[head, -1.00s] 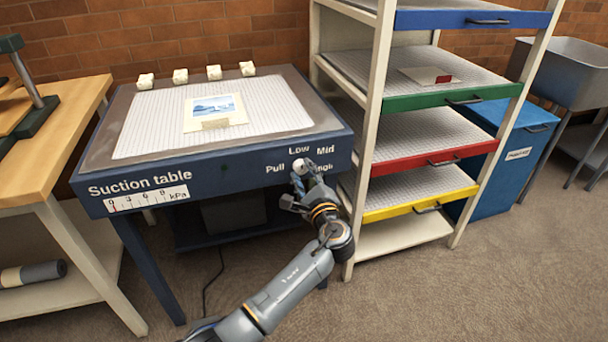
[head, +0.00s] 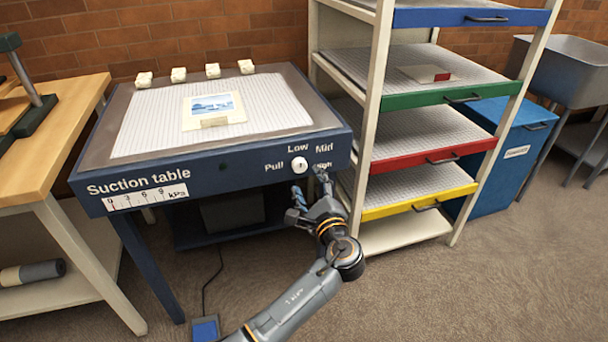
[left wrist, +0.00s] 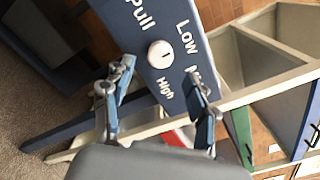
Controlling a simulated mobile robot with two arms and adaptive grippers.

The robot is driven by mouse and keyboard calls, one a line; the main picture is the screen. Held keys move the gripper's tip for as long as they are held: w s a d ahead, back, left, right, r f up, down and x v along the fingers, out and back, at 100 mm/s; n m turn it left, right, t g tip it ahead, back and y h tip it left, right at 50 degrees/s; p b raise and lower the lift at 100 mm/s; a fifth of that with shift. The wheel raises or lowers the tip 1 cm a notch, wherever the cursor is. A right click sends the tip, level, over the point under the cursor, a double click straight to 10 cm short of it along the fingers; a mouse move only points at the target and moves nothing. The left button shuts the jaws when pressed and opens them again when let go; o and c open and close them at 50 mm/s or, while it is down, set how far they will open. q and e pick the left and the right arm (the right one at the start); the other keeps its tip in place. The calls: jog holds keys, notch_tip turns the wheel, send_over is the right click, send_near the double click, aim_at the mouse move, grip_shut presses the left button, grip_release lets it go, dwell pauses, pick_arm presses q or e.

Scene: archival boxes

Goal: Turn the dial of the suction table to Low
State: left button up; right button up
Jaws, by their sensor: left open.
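The suction table (head: 78,176) is a dark blue bench with a gridded top. On its front panel is a white round dial (head: 299,164), ringed by the labels Pull, Low, Mid and High. The dial also shows in the left wrist view (left wrist: 160,54); its pointer is too small to read surely. My left gripper (head: 309,184) is open and empty, just in front of and below the dial, apart from it. In the left wrist view its two fingers (left wrist: 157,86) stand apart with the dial beyond the gap. My right gripper is in neither view.
A small picture (head: 214,108) and several white blocks (head: 178,75) lie on the tabletop. A kPa gauge (head: 146,198) is on the front left. A rack with coloured shelves (head: 420,157) stands close at right. A blue pedal (head: 205,328) is on the floor.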

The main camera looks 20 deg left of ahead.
pick_arm(q)
jog(key=v, duration=0.7)
jog(key=shift+s, duration=0.1)
